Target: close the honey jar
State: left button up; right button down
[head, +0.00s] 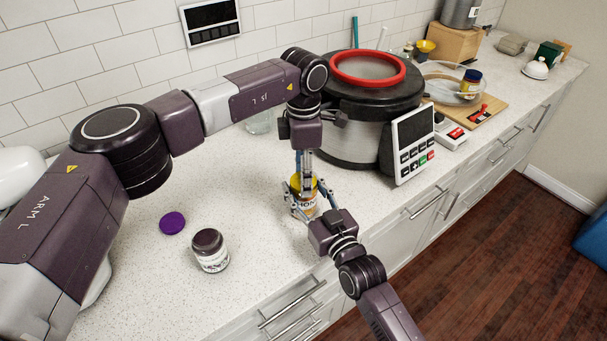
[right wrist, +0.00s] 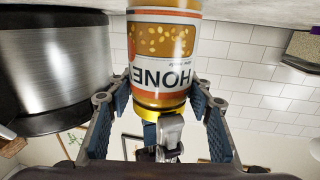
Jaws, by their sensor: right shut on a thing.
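The honey jar (head: 306,203) stands on the counter near its front edge. It has a white-and-orange label and shows upside down in the right wrist view (right wrist: 165,60). A yellow lid (right wrist: 160,108) sits on its mouth; I cannot tell how tightly. My right gripper (head: 308,194) is shut on the jar from the front, one finger on each side. My left gripper (head: 304,162) points straight down from above, its fingertips at the yellow lid. It also shows in the right wrist view (right wrist: 168,132), but the gap between its fingers is hidden.
A dark-lidded jar (head: 210,251) and a loose purple lid (head: 172,223) are on the counter at left. A large cooker (head: 352,140) with a red ring stands close behind the honey jar. A wooden board (head: 487,112) is farther right. The front counter between the jars is clear.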

pick_arm(q)
jog(key=m, duration=0.3)
jog(key=o, duration=1.4)
jog(key=shift+c, duration=0.2)
notch_tip(320, 180, up, 12)
pick_arm(e)
jog(key=c, duration=0.9)
grip_release()
